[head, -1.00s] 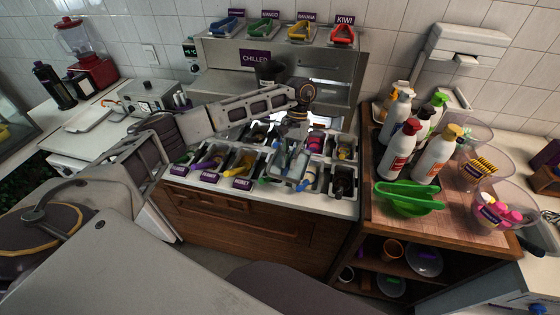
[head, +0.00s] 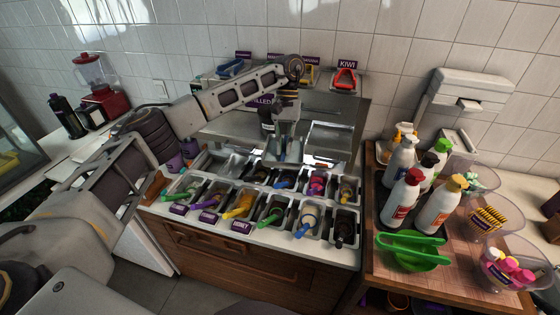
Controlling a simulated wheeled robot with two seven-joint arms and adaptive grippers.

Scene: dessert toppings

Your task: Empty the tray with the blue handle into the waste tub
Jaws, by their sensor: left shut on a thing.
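A blue handle (head: 230,68) shows on the upper shelf at the back left, beside my left forearm. Its tray is mostly hidden. My right gripper is not in view.
Bins with coloured-handled utensils fill the counter, such as a yellow spoon (head: 240,205). A red-handled tray (head: 345,79) sits on the upper shelf. Bottles (head: 402,200), a green bowl (head: 412,255) and clear bowls crowd the wooden cart at right. Purple cups (head: 175,161) stand at left.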

